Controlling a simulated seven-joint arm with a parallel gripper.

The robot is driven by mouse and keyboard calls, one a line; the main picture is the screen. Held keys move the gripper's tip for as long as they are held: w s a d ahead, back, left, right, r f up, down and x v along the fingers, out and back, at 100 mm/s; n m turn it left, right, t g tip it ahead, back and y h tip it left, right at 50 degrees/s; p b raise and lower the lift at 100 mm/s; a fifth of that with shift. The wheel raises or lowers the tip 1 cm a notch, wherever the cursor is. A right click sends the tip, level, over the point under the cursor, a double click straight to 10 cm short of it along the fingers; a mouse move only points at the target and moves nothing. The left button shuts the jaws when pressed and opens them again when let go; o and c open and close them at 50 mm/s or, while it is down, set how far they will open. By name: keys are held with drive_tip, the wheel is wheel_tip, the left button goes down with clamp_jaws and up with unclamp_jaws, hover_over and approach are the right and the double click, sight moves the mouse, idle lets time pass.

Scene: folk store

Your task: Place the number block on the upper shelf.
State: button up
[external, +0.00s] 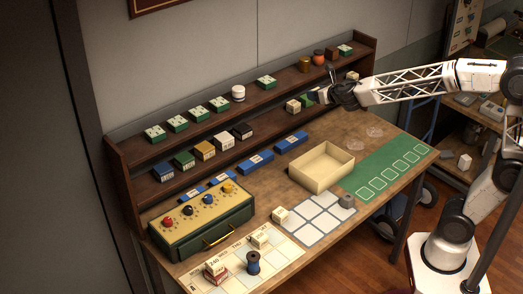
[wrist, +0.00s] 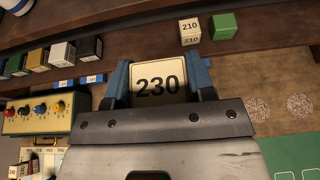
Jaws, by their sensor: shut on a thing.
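My gripper (external: 333,94) is shut on a cream number block marked 230 (wrist: 157,84), between its blue fingers in the wrist view. In the external view the held block (external: 322,95) is small and partly hidden by the gripper, in front of the right part of the shelf unit. The upper shelf (external: 286,75) is dark wood and carries several green blocks, a white round jar (external: 238,93) and brown jars. A cream block marked 210 (wrist: 190,30) stands on the lower shelf beside a green block (wrist: 224,26); it also shows in the external view (external: 293,106).
Dark, white and tan boxes (external: 205,150) line the lower shelf at left. On the bench are a knobbed console (external: 205,219), an open cream tray (external: 321,168), a green mat (external: 385,170) and a white grid with blocks. The upper shelf has bare gaps between its items.

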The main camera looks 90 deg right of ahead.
drive_tip(key=d+r, duration=0.6)
drive_tip(key=shift+r, duration=0.35)
drive_tip(key=shift+w, duration=0.1)
hover_over(283, 77)
drive_tip(key=shift+f, duration=0.75)
drive_tip(key=shift+f, duration=0.1)
idle(0.3)
drive_tip(key=shift+f, duration=1.65)
drive_tip(key=shift+f, duration=0.1)
drive_tip(key=o, duration=0.9)
